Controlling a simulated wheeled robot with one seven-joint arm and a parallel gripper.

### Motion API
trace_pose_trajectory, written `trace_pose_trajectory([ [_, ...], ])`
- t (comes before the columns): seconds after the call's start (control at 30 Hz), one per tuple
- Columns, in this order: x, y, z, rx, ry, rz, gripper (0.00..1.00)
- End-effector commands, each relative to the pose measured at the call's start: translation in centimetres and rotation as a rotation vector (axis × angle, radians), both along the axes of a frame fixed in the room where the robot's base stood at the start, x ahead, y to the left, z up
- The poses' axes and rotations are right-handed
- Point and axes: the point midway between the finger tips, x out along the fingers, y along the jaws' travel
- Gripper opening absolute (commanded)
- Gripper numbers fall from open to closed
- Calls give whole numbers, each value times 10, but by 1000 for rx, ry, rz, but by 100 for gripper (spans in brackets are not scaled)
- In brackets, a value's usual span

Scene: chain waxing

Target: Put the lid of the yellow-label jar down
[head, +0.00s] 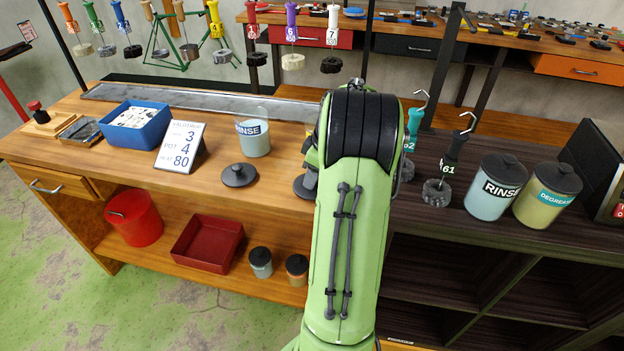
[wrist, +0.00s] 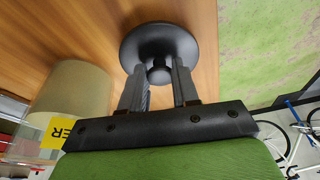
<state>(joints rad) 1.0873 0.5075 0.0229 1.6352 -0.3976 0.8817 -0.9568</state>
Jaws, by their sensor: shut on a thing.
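My gripper (wrist: 160,75) is shut on the knob of a round black lid (wrist: 158,42) in the wrist view. The lid's disc is flat to the wooden bench top; I cannot tell whether it touches the wood. In the head view my arm covers most of the gripper, and only the left edge of the lid (head: 303,187) shows. The yellow-label jar stands beside the gripper in the wrist view, with a beige body (wrist: 78,92) and part of its yellow label (wrist: 62,132) showing. In the head view it is almost wholly hidden behind my arm.
An uncovered RINSE jar (head: 254,138) stands left of my arm, with another black lid (head: 239,175) in front of it. A number card (head: 181,147) and blue bin (head: 137,126) are further left. Lidded RINSE (head: 494,188) and DEGREASER (head: 547,196) jars stand on the right.

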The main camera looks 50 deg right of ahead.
Motion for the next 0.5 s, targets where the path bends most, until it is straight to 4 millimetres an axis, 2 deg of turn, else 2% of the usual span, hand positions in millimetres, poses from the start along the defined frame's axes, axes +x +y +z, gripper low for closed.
trace_pose_trajectory([
  [0.37, 0, 0, -6, -2, -1, -1, 1],
  [0.4, 0, 0, -5, -1, -1, -2, 36],
  [0.5, 0, 0, -4, -1, -1, -2, 52],
])
